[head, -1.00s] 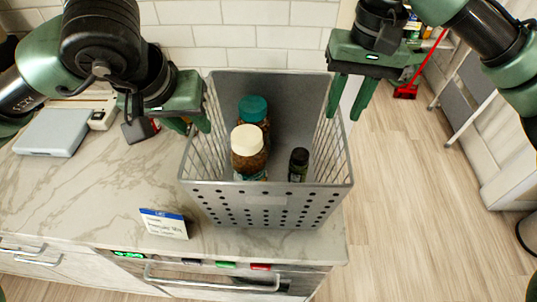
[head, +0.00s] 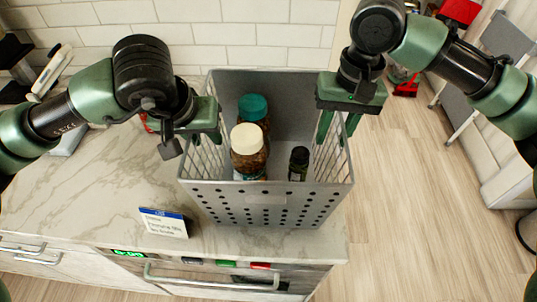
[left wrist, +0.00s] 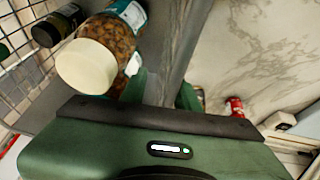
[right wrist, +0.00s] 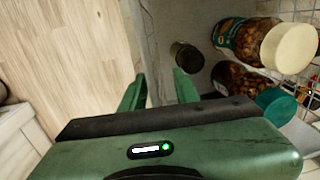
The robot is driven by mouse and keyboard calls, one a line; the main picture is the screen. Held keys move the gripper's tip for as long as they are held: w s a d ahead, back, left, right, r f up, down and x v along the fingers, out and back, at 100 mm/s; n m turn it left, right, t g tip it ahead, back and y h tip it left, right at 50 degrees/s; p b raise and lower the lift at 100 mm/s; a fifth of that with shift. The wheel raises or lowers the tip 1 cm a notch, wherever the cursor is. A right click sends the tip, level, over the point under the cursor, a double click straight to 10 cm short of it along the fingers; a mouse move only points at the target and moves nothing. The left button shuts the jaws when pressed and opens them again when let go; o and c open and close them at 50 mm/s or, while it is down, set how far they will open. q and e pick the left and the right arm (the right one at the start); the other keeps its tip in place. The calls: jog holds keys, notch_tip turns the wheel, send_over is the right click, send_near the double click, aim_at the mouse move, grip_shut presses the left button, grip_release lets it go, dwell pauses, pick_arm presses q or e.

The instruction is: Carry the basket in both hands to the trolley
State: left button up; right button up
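The grey basket (head: 265,207) stands on the marble counter. It holds a white-lidded jar (head: 248,152), a teal-lidded jar (head: 254,112) and a small dark bottle (head: 298,164). My left gripper (head: 204,137) is at the basket's left wall, fingers pointing down. In the left wrist view its fingers (left wrist: 162,92) are apart, with the wall between them. My right gripper (head: 338,127) is at the right wall. In the right wrist view its fingers (right wrist: 157,88) stand apart on either side of that wall. I cannot identify the trolley in view.
A small label card (head: 164,222) stands on the counter at the front left of the basket. The counter ends just right of the basket, with open wooden floor (head: 420,220) beyond. A tiled wall (head: 180,40) is behind. A grey-panelled stand (head: 478,90) is at the right.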

pick_arm(q)
grip_shut()
pick_arm(e)
grip_shut()
dwell(0.9)
pick_arm(q)
jog(key=shift+w+r, duration=0.15)
jog(key=shift+r, duration=0.05)
pick_arm(e)
jog(key=shift+w+r, duration=0.2)
